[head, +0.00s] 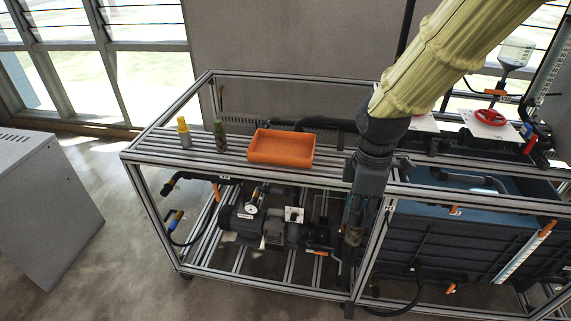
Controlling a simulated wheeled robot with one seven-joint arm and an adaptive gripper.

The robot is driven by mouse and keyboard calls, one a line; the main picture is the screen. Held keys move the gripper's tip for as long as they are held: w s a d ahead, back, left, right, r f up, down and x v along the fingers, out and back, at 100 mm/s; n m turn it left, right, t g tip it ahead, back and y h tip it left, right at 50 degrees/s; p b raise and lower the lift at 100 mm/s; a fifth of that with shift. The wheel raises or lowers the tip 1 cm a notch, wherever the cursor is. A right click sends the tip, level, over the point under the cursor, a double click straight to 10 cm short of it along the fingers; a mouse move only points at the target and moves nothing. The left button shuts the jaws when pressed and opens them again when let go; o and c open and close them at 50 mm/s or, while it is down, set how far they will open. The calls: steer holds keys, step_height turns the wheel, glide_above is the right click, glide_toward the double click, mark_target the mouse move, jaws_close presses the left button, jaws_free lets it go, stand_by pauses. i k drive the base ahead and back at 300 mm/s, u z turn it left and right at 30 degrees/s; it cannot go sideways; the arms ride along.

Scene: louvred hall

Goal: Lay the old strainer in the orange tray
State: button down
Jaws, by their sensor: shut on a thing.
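The orange tray (281,162) sits on the slatted top of the metal frame, left of my arm, and looks empty. My gripper (355,218) points down in front of the frame, right of the tray and lower than it. It is shut on a small brownish thing (353,236) at its tips, which seems to be the old strainer. The gripper's fingers hide much of it, and its shape is too small to make out. It is apart from the tray.
A pump with a gauge (251,209) sits below. A blue tank (455,240) and a red handwheel (490,117) are at the right.

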mark_target(291, 152)
steer(key=z, duration=0.1)
steer(key=k, duration=0.25)
steer(key=u, duration=0.75)
steer(key=i, duration=1.15)
steer(key=z, duration=0.6)
